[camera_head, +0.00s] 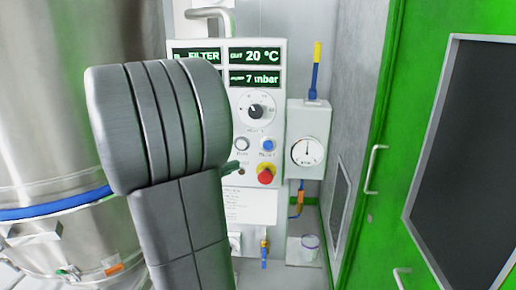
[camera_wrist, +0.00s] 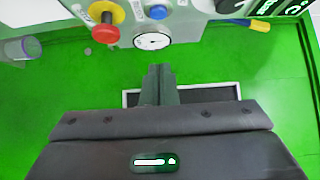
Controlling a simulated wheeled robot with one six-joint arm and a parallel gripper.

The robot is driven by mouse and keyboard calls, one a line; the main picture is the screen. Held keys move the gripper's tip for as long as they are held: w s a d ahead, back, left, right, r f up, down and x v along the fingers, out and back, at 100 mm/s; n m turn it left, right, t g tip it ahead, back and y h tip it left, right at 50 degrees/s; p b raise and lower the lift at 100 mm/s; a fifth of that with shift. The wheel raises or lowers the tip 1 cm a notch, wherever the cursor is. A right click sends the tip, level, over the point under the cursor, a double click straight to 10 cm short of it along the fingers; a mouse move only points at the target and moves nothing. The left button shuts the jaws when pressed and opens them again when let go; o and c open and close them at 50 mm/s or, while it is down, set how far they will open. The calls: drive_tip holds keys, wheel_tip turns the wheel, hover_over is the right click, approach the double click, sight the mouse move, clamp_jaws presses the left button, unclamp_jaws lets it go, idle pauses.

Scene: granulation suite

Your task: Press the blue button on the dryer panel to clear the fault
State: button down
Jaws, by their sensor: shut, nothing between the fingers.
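The dryer panel (camera_head: 280,110) is a white box with green-lit displays, a dial and several buttons. Its blue button (camera_head: 267,145) sits below the dial, above a red mushroom knob (camera_head: 265,175). In the wrist view the blue button (camera_wrist: 158,12) shows near the top edge, with the red knob (camera_wrist: 106,33) to its left. My gripper (camera_wrist: 159,70) is shut and empty, its fingertips below the blue button in that picture and apart from it.
A round gauge (camera_head: 307,151) on a grey box adjoins the panel on the right. A steel vessel (camera_head: 50,100) with a blue band stands left. A green door (camera_head: 440,50) with handles is on the right.

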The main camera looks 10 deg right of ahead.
drive_tip(key=p, duration=0.3)
approach(271, 146)
drive_tip(key=s+d, duration=0.1)
drive_tip(key=d, duration=0.3)
drive_tip(key=w, duration=0.1)
drive_tip(key=w+d, duration=0.1)
drive_tip(key=w, duration=0.1)
drive_tip(key=shift+p, duration=0.35)
drive_tip(key=shift+w+d, duration=0.1)
drive_tip(key=shift+w, duration=0.35)
